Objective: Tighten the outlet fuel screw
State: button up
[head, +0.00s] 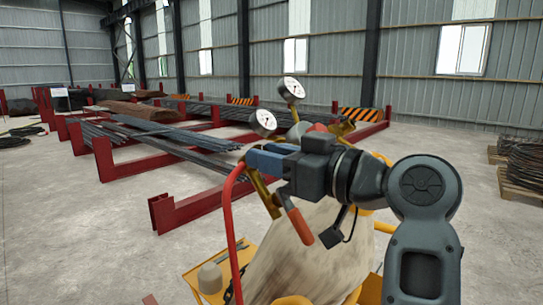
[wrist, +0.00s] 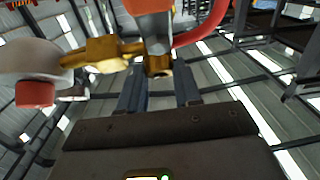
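A fuel regulator with two round white gauges (head: 263,122) stands above a whitish, stained cylinder (head: 315,255). Brass parts (head: 258,185) and a red hose (head: 230,215) show beside my gripper (head: 268,158), whose bluish fingers reach left across the regulator in the head view. In the wrist view my gripper (wrist: 160,85) has its two fingers apart. A brass fitting (wrist: 158,66) lies between or just beyond the tips; contact is unclear. A brass stem (wrist: 100,52) runs left from it to a grey rounded body. The outlet screw cannot be told apart surely.
An orange-red handle (head: 300,226) hangs under my gripper. The cylinder stands in a yellow cart (head: 250,262) with a grey item on its tray. Red racks of rebar (head: 170,138) stand behind.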

jog(key=c, duration=0.5)
jog(key=shift+m, duration=0.3)
jog(key=m+t+h+p, duration=0.2)
jog(key=m, duration=0.1)
jog(key=m+h, duration=0.1)
jog(key=shift+s+a+r+m+t+p, duration=0.15)
jog(key=shift+s+a+m+t+p, duration=0.1)
jog(key=shift+m+t+p, duration=0.15)
jog(key=m+t+h+p, duration=0.1)
jog(key=m+h, duration=0.1)
jog(key=m, duration=0.1)
jog(key=shift+s+a+r+m, duration=0.1)
jog(key=shift+m, duration=0.2)
jog(key=m+h, duration=0.1)
jog(key=m, duration=0.1)
jog(key=m+h, duration=0.3)
jog(key=m, duration=0.1)
jog(key=shift+a+r+m+h+p, duration=0.1)
jog(key=shift+a+m+h+p, duration=0.2)
jog(key=shift+m+h, duration=0.1)
jog(key=m+h, duration=0.1)
jog(key=m, duration=0.1)
jog(key=m+g+h, duration=0.1)
jog(key=m+h, duration=0.1)
jog(key=m, duration=0.1)
jog(key=shift+a+r, duration=0.1)
jog(key=shift+r, duration=0.05)
